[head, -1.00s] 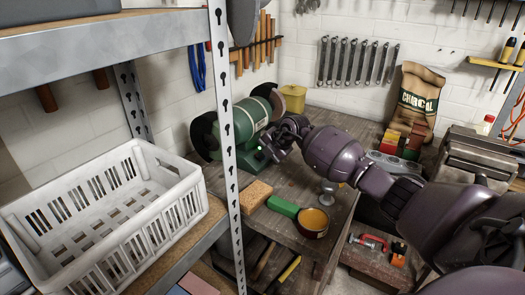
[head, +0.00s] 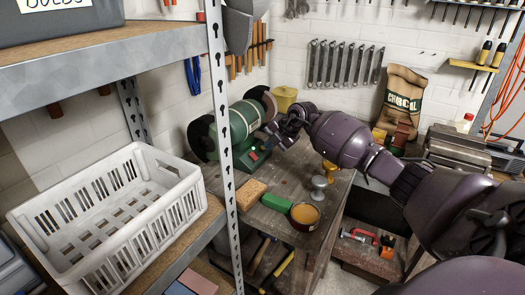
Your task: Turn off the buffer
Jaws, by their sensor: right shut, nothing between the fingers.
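The green buffer (head: 245,122) stands on the wooden workbench, with a dark wheel (head: 199,138) at its left end and a brownish one at its right end. A small green light glows on its front, and a red switch (head: 254,156) shows on its green base. My right gripper (head: 275,135) is shut and empty, close to the buffer's front at the right of the switch. Whether it touches the buffer cannot be told. My left gripper is not in view.
A metal shelf post (head: 224,150) stands in front, with a white crate (head: 110,215) on the left shelf. On the bench (head: 290,238) are a sponge (head: 249,192), a green block (head: 276,202), an orange-filled tin (head: 305,215) and a silver goblet-shaped item (head: 319,186).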

